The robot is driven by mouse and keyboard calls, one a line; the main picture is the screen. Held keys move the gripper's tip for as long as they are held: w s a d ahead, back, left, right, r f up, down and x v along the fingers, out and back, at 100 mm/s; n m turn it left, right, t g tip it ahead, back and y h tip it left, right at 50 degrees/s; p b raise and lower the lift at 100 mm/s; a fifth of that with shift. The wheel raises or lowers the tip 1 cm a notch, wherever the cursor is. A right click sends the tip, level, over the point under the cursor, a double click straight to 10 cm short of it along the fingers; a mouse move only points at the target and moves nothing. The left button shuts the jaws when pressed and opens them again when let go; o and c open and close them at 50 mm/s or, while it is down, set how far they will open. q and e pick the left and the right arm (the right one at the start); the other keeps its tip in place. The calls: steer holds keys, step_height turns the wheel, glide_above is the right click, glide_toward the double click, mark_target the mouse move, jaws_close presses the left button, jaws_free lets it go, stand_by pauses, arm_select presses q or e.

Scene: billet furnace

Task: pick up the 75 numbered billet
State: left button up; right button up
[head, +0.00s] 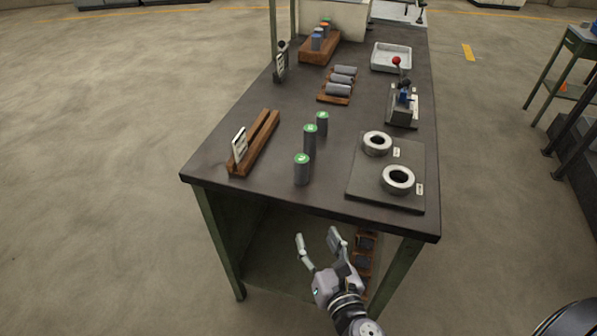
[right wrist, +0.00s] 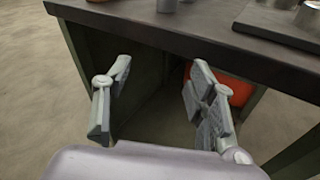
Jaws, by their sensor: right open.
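Three upright grey billets with green tops stand in a row on the dark workbench: a near one (head: 302,170), a middle one (head: 310,138) and a far one (head: 322,123). Their tops carry pale marks too small to read, so I cannot tell which is numbered 75. More grey billets (head: 341,81) lie on a wooden rack further back. My right gripper (head: 319,240) is open and empty, in front of the bench's near edge and apart from the billets. Its spread fingers show in the right wrist view (right wrist: 160,95). My left gripper is not in view.
A slotted wooden block (head: 262,140) with a sign stands left of the billets. A plate (head: 370,184) with two metal rings lies to the right. A small press (head: 403,105), a white tray (head: 391,52) and a block of coloured-top pieces (head: 312,55) are further back.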

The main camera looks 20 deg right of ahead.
steer(key=n+t, duration=0.2)
glide_toward(303, 170)
steer(key=w+p, duration=0.2)
steer(key=w, duration=0.3)
steer(key=shift+w+r, duration=0.2)
steer(key=shift+w, duration=0.15)
steer(key=shift+w+d+f+p, duration=0.15)
steer(key=shift+w+p, duration=0.15)
steer(key=shift+w, duration=1.25)
steer(key=shift+w+a+f+p, duration=0.1)
steer(key=shift+w+p, duration=0.15)
steer(key=shift+w, duration=1.3)
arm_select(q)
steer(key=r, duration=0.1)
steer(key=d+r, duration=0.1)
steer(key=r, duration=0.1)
arm_select(e)
steer(key=shift+d, duration=0.1)
steer(key=shift+c, duration=0.7)
jaws_close()
steer(key=shift+r, duration=0.15)
